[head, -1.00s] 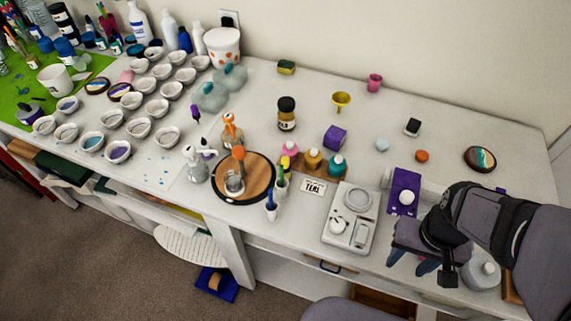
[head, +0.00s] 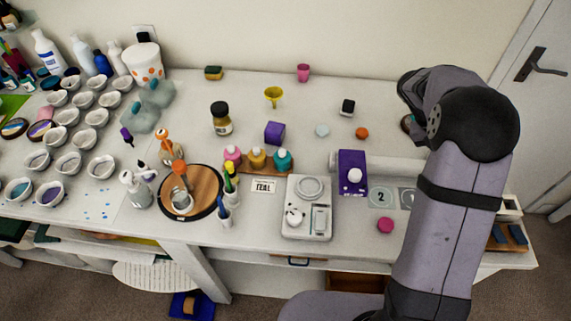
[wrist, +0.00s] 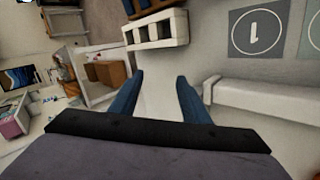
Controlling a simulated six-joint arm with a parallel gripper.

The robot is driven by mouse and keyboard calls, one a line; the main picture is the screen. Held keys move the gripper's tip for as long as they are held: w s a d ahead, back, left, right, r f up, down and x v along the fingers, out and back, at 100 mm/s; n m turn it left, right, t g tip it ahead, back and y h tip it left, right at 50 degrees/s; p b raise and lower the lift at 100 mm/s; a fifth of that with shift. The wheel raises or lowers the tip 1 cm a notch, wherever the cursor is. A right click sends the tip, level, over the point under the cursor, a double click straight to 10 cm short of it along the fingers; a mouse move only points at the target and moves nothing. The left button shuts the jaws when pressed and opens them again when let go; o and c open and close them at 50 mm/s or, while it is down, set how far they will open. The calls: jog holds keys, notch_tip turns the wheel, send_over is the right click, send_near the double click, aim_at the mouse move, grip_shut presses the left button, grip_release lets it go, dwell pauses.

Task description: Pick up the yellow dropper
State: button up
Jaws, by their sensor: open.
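A slim yellow dropper (head: 228,184) appears to stand among green and blue-tipped ones in small white holders, right of the round wooden board. It is small, and its lower part is hidden. My gripper (wrist: 158,92) shows in the wrist view with two blue fingers apart and nothing between them. In the head view the arm is raised at the right, far from the dropper, and its fingers are hidden. The dropper cannot be made out in the wrist view.
A wooden board (head: 204,184) holds a cup and an orange-topped item. A purple box (head: 352,187) and white roll lie nearer my arm. A white divided tray (wrist: 152,31) shows in the wrist view.

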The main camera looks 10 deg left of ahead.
jog(key=shift+t+h, duration=0.4)
jog(key=shift+h, duration=0.1)
jog(key=w, duration=0.2)
jog(key=w+a, duration=0.1)
jog(key=w, duration=0.1)
jog(key=w+a+r, duration=0.1)
jog(key=w, duration=0.1)
jog(key=shift+a+r+p, duration=0.1)
jog(key=shift+p, duration=0.3)
jog(key=w+a+n+t+y+p, duration=0.1)
jog(key=w+a+n+y+p, duration=0.15)
jog(key=a, duration=1.65)
notch_tip(320, 180, up, 3)
jog(key=n+y+p, duration=0.3)
jog(key=n+y, duration=0.4)
jog(key=n, duration=0.1)
send_over(229, 163)
jog(key=shift+s+f, duration=0.2)
jog(key=shift+s, duration=0.05)
jog(key=shift+w+f+p, duration=0.2)
jog(key=shift+f+p, duration=1.35)
jog(key=shift+f, duration=2.15)
grip_shut()
